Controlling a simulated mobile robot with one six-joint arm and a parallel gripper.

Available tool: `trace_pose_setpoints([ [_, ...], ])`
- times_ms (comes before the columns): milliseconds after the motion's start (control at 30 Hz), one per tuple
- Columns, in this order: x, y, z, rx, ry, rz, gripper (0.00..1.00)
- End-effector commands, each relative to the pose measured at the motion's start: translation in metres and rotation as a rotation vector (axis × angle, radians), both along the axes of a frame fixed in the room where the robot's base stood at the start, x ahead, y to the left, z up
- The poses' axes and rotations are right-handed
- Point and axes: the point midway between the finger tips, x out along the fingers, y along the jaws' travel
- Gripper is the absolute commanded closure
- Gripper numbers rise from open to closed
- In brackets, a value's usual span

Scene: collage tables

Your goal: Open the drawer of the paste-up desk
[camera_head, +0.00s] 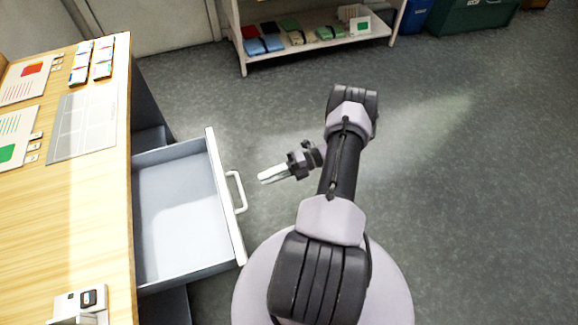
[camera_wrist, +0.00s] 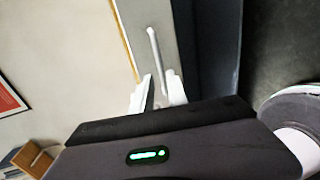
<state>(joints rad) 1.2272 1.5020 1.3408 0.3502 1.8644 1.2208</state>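The paste-up desk (camera_head: 70,210) has a light wood top and stands at the left in the head view. Its drawer (camera_head: 180,205) is pulled well out, with a pale, empty inside. A white bar handle (camera_head: 238,190) is on the drawer front, and it also shows in the wrist view (camera_wrist: 153,48). My gripper (camera_head: 262,179) is just right of the handle, apart from it and pointing toward it. In the wrist view my two white fingertips (camera_wrist: 160,78) are spread, with the handle ahead of the gap and nothing held.
On the desk lie printed sheets (camera_head: 85,125), small coloured cards (camera_head: 92,60) and a small white device (camera_head: 82,302). A low shelf (camera_head: 325,45) with coloured stacks and a green bin (camera_head: 470,15) stand at the back. The grey floor right of the drawer is clear.

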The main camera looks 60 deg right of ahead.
Motion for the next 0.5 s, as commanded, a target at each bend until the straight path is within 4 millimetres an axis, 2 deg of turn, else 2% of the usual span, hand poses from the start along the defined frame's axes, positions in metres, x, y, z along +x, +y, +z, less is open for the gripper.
trace_pose_setpoints([
  [100,-0.020,-0.029,0.007,-0.002,-0.001,-0.004,0.81],
  [200,-0.033,-0.046,0.011,-0.002,-0.001,-0.003,0.81],
  [333,-0.042,-0.058,0.014,0.000,0.000,0.000,0.81],
  [500,-0.044,-0.061,0.015,0.000,0.000,0.000,0.81],
])
